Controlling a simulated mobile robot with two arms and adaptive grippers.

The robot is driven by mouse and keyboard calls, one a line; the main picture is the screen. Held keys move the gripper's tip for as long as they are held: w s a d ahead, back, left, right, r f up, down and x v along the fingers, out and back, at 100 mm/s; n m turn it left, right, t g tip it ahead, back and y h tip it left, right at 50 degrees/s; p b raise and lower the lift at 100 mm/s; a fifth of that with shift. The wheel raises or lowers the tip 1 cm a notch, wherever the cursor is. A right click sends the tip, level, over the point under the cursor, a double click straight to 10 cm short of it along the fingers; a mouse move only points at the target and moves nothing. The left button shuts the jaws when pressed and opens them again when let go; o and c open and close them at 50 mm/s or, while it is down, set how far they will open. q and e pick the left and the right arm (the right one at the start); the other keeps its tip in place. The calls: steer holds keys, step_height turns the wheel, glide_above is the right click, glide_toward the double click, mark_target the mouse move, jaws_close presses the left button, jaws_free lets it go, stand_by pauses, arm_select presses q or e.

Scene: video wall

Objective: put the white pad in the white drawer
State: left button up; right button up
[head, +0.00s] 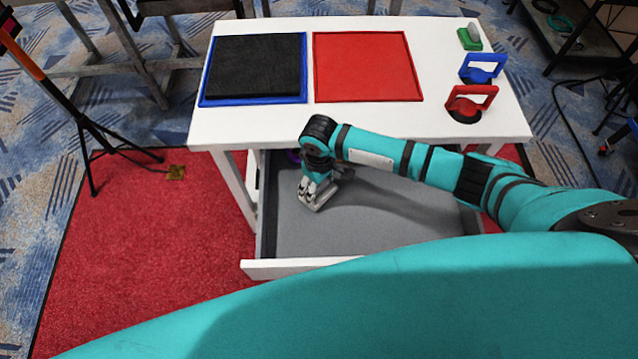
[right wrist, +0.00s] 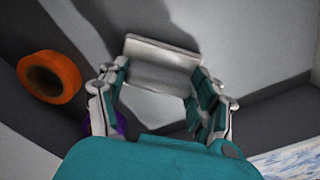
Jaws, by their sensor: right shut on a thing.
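The white drawer (head: 300,266) is pulled out under the white table, with a grey floor inside. My right gripper (head: 315,196) reaches down into the left part of the drawer. In the right wrist view, its fingers (right wrist: 158,82) are shut on the white pad (right wrist: 164,64), a pale rectangular block that spans the space between the fingertips. The fingers hide the pad's ends. I cannot tell whether the pad touches the drawer floor. My left gripper is not in view.
An orange roll (right wrist: 50,77) and a partly hidden purple thing (right wrist: 120,122) lie near the drawer's wall. On the tabletop (head: 350,121) are a black pad (head: 254,65) in a blue frame, a red square (head: 367,66), and blue (head: 482,68) and red (head: 470,103) handled things.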

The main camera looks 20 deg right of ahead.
steer(key=o, duration=1.4)
steer(key=shift+c, duration=0.2)
step_height(320, 180, up, 12)
steer(key=p, duration=0.1)
steer(key=shift+r, duration=0.1)
